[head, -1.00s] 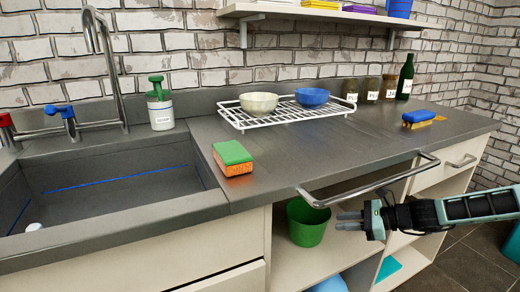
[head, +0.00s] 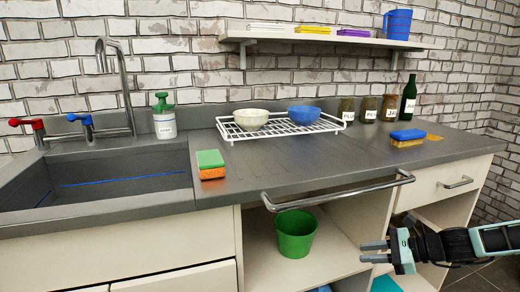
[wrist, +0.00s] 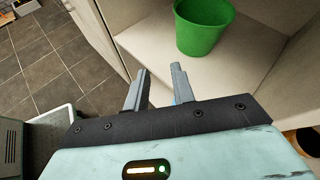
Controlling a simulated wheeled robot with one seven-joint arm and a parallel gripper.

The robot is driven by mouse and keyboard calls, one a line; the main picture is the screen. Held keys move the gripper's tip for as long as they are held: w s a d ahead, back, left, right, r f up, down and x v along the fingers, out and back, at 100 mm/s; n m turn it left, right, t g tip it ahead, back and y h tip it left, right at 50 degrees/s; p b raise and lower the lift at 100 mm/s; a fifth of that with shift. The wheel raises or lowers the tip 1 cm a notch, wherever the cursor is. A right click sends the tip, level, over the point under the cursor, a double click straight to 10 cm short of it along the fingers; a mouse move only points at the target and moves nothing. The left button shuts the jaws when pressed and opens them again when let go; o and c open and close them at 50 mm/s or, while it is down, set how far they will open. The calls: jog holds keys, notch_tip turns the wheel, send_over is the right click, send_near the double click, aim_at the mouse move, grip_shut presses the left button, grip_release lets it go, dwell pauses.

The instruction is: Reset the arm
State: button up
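My gripper (head: 376,252) is at the lower right of the head view, in front of the open shelf under the counter and below the metal rail. Its two fingers stand apart with nothing between them. In the wrist view my gripper (wrist: 158,88) also shows open and empty. My arm reaches in from the right edge of the head view.
A green bucket (head: 295,235) stands on the open shelf, left of my gripper; it also shows in the wrist view (wrist: 200,28). The metal rail (head: 340,191) juts from the counter front. Sponges, a dish rack (head: 230,133) and jars stand on the counter (head: 300,175). Dark tiled floor (wrist: 40,60) lies beside.

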jog(key=s+a+r+n+g+h, duration=0.2)
jog(key=s+a+n+g, duration=0.2)
jog(key=s+a+n, duration=0.3)
jog(key=s+a+r+n+g+h, duration=0.3)
jog(key=s+a+n, duration=0.4)
jog(key=s+a+r+n+t+h, duration=0.1)
jog(key=s+r+n+h, duration=0.2)
jog(key=s+r+n, duration=0.5)
jog(key=s+a+r+n+t+h, duration=0.1)
jog(key=s+r+n+h, duration=0.2)
jog(key=s+n, duration=0.55)
notch_tip(320, 180, up, 21)
jog(key=s+m+p, duration=0.2)
jog(key=p, duration=1.9)
jog(key=shift+r, duration=0.1)
